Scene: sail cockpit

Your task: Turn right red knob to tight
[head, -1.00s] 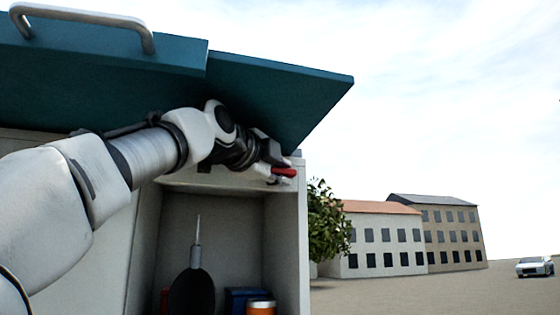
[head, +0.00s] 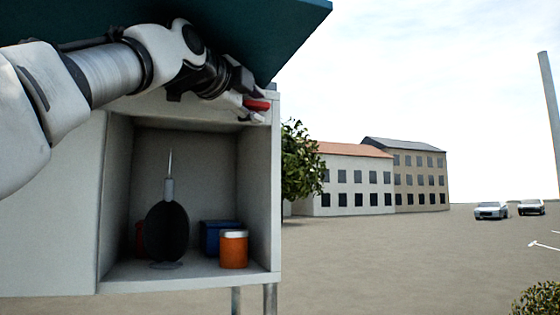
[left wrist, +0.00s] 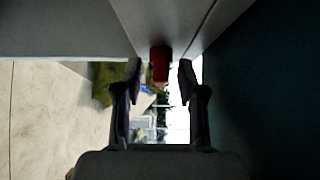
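A red knob (head: 258,104) sits at the upper right corner of the grey cabinet, under the teal lid. It also shows in the left wrist view (left wrist: 160,63) at the top middle, between the fingertips. My left gripper (head: 254,105) reaches in from the left with its fingers on either side of the knob. In the left wrist view the left gripper (left wrist: 160,74) is open, with a gap between each finger and the knob. My right gripper is not in view.
The teal lid (head: 250,30) slopes close above my left arm. The open cabinet (head: 262,180) below holds a dark round object with a spike (head: 167,228), an orange jar (head: 233,250) and a blue box (head: 214,237). Open ground lies to the right.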

